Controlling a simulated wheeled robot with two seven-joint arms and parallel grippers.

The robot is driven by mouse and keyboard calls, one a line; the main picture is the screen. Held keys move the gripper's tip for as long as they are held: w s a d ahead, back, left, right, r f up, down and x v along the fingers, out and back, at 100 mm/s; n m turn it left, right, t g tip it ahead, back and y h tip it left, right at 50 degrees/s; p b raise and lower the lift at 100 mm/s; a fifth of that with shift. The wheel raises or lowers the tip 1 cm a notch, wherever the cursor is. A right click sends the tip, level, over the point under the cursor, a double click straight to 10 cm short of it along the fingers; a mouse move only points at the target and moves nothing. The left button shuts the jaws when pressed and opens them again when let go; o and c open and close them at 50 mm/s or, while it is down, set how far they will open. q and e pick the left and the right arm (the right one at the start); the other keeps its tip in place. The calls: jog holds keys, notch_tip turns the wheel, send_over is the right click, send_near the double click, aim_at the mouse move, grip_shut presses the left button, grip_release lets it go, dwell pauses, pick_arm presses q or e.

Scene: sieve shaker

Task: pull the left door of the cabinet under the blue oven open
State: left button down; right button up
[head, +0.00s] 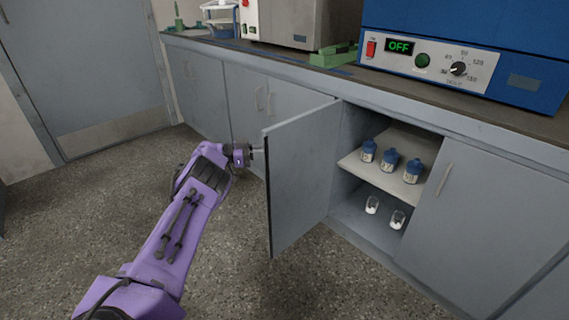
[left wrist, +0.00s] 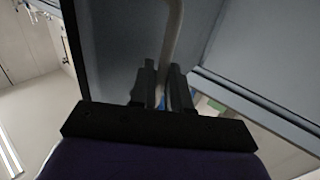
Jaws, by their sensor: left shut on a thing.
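The blue oven (head: 530,82) stands on the counter at the upper right in the head view. The left door (head: 303,180) of the cabinet under it is swung wide open, out from the cabinet front. My left gripper (head: 256,153) is at the outer face of this door, near its free edge. In the left wrist view the gripper's two dark fingers (left wrist: 163,90) are closed around the door's pale bar handle (left wrist: 173,42). The handle is hidden behind the door in the head view. My right gripper is not in view.
Inside the cabinet, several blue-capped bottles (head: 389,161) stand on a shelf (head: 350,160), with two small white-filled containers (head: 372,204) below. The right door (head: 445,220) is shut. Other closed cabinets (head: 200,95) lie left. The floor (head: 60,225) around the arm is clear.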

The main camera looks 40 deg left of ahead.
pick_arm(q)
jog(key=shift+w+a, duration=0.2)
jog(key=shift+a, duration=0.3)
jog(key=shift+r, duration=0.1)
jog(key=c, duration=1.4)
grip_release()
jog(key=shift+o, duration=0.2)
jog(key=p+v, duration=0.1)
jog(key=v, duration=0.9)
jog(key=shift+s+a+p, duration=0.15)
jog(key=shift+a+p, duration=0.05)
jog(key=shift+p, duration=0.1)
